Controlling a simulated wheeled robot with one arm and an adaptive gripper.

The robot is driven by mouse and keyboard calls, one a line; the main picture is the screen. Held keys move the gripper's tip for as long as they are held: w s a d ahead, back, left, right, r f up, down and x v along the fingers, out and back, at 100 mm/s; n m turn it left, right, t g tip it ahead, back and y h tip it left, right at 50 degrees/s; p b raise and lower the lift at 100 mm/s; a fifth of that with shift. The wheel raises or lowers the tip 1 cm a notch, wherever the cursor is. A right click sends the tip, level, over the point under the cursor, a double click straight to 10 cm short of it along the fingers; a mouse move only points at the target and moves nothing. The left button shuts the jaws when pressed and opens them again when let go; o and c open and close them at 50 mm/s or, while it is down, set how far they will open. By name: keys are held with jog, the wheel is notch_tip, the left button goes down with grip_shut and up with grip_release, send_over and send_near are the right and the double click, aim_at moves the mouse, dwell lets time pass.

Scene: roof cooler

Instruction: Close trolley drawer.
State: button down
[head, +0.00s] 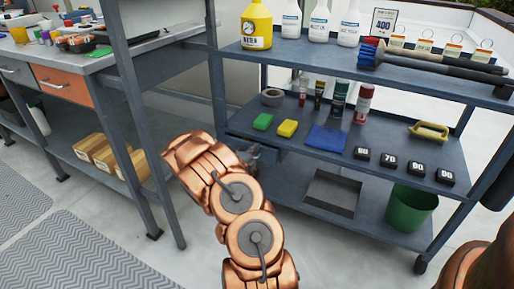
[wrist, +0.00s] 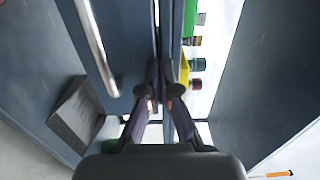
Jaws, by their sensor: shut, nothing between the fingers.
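The trolley (head: 400,133) is a dark grey-blue three-shelf cart on the right of the head view. Its drawer (head: 268,163) sits under the middle shelf at the left, largely hidden behind my arm. In the wrist view, turned sideways, the drawer front (wrist: 128,28) carries a long silver bar handle (wrist: 96,45). My gripper (wrist: 164,70) is shut and empty, its fingertips at the drawer's edge beside the middle shelf, to the right of the handle. I cannot tell whether they touch. In the head view my gripper (head: 254,151) is small and partly hidden.
A green sponge (head: 263,121) and a yellow sponge (head: 287,128) lie on the middle shelf near the drawer. A green bucket (head: 409,209) and a grey tray (head: 333,193) sit on the bottom shelf. A workbench (head: 150,45) with uprights stands left of my arm.

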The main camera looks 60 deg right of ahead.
jog(key=shift+w+f+p, duration=0.1)
jog(key=shift+f+p, duration=0.15)
jog(key=shift+p, duration=0.2)
